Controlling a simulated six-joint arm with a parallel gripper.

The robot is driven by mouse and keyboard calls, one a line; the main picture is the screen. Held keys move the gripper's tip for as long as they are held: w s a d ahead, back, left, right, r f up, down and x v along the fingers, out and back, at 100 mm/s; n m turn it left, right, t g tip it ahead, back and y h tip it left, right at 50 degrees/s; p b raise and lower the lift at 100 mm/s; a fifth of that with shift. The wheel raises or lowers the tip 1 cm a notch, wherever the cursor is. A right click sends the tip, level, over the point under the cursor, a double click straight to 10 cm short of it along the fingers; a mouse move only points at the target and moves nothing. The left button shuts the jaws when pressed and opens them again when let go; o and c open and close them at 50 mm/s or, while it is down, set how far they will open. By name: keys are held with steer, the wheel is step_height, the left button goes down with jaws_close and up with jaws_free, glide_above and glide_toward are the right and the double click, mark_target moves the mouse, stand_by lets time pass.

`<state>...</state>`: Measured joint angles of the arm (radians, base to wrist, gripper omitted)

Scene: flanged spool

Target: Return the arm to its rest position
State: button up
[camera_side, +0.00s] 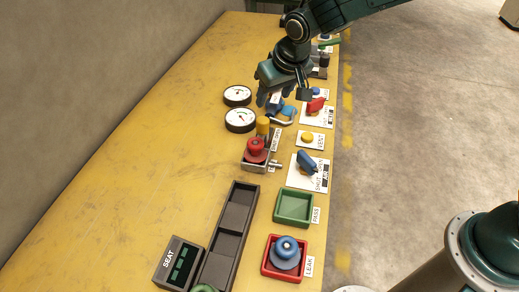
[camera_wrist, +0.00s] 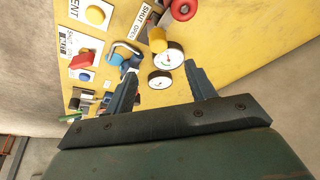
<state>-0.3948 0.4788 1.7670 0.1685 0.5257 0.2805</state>
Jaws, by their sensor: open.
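My gripper (camera_side: 273,97) is above the yellow bench, near the two gauges and the red lever. In the wrist view my gripper (camera_wrist: 162,82) shows two dark fingers spread apart with nothing held between them. A blue spool-shaped part (camera_side: 288,249) sits in the red tray (camera_side: 265,270) labelled LEAK, at the near end of the bench. The green tray (camera_side: 279,219) labelled PASS is empty. A blue clamp-like handle (camera_side: 288,112) is just below my gripper in the side view, and it also shows in the wrist view (camera_wrist: 134,60).
Two round gauges (camera_side: 240,121), a red knob on a fixture (camera_side: 256,146), a red lever (camera_side: 315,105), a yellow button (camera_side: 307,137) and a blue lever (camera_side: 307,160) stand on the bench. The left bench surface is clear.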

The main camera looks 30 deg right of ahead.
steer(key=s+d+r, duration=1.1)
steer(key=s+r, duration=0.2)
steer(key=s, duration=0.1)
steer(key=s+d, duration=0.2)
steer(key=s, duration=0.7)
steer(key=s+d+t, duration=0.1)
steer(key=s+d, duration=0.2)
steer(key=s, duration=0.6)
steer(key=shift+s+d, duration=0.2)
steer(key=shift+d, duration=0.15)
